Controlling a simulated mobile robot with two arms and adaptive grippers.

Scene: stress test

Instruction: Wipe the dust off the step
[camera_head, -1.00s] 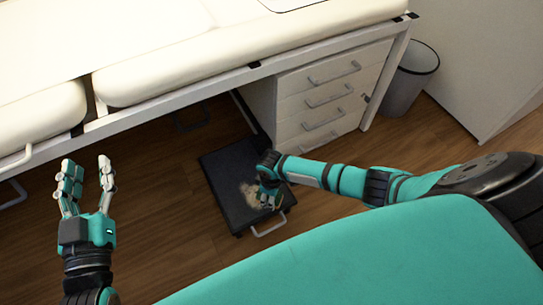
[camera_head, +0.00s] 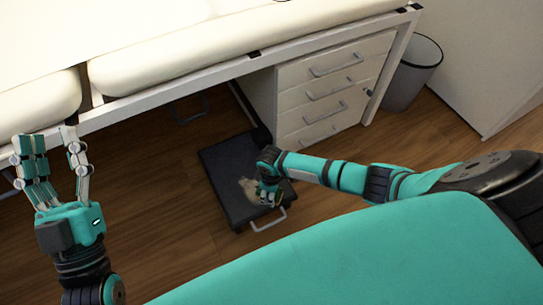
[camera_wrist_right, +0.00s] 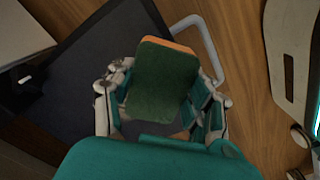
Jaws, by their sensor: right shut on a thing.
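The step (camera_head: 226,160) is a low dark platform on the floor, with a pale handle (camera_head: 268,221) at its near end. A beige dust patch (camera_head: 249,188) lies on its top, beside my right gripper. My right gripper (camera_head: 268,194) is over the near right part of the step. In the right wrist view it is shut on a sponge (camera_wrist_right: 160,80), green with an orange edge. Whether the sponge touches the step cannot be told. My left gripper (camera_head: 51,150) is open and empty, at the far left in front of the couch.
A padded cream couch (camera_head: 210,50) on a white frame spans the back. A white drawer unit (camera_head: 325,88) stands behind the step, with a grey bin (camera_head: 410,78) to its right. The wooden floor left of the step is clear.

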